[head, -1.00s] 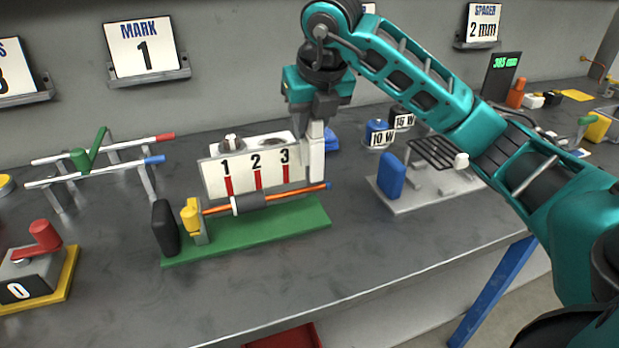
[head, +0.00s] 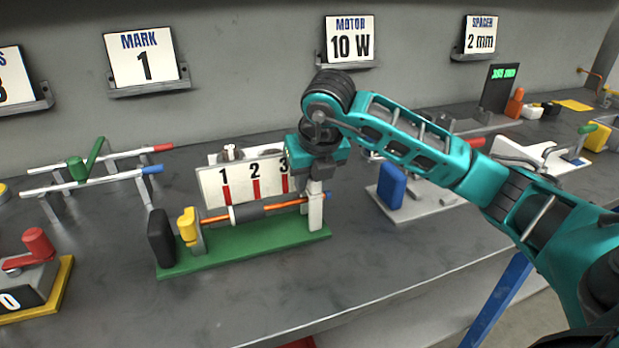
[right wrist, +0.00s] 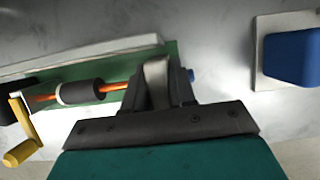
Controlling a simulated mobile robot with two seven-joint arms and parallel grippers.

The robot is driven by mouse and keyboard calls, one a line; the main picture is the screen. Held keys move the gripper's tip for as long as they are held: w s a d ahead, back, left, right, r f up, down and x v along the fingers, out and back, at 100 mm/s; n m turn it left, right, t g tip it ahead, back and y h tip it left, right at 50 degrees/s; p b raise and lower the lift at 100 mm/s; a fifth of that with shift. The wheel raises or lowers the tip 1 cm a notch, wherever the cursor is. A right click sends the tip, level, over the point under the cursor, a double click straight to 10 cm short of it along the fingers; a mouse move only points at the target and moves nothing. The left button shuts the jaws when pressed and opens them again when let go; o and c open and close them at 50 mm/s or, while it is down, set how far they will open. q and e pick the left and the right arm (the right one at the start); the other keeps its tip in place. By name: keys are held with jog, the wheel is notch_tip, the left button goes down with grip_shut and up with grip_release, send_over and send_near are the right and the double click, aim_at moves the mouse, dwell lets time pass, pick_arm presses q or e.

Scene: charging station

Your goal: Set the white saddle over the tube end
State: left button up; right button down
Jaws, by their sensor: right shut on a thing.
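The white saddle (head: 315,208) is held upright in my right gripper (head: 316,184) at the right end of the orange tube (head: 285,206). The saddle's lower part hangs in front of the tube near its blue tip (head: 327,193). Whether it straddles the tube or rests on it I cannot tell. The right wrist view shows the gripper (right wrist: 160,88) shut on the saddle (right wrist: 157,72), with the blue tip (right wrist: 190,75) just beyond. The tube lies along the green base (head: 245,248) and carries a dark grey sleeve (head: 252,211). My left gripper is not in view.
A white board (head: 240,186) marked 1, 2, 3 stands right behind the tube. A yellow crank (head: 188,226) and black block (head: 160,238) are at its left end. A blue block (head: 391,186) on a light plate stands to the right. The bench in front is clear.

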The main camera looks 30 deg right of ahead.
jog(key=c, duration=0.9)
grip_release()
jog(key=shift+f, duration=0.1)
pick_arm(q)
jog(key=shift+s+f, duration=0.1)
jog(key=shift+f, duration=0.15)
pick_arm(e)
jog(key=shift+r, duration=0.25)
pick_arm(q)
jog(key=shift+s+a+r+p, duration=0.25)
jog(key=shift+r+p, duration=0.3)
jog(key=shift+p, duration=0.5)
pick_arm(e)
jog(key=v, duration=1.1)
jog(key=shift+s+a+r, duration=0.1)
jog(key=shift+s+r, duration=0.2)
jog(key=shift+r, duration=0.05)
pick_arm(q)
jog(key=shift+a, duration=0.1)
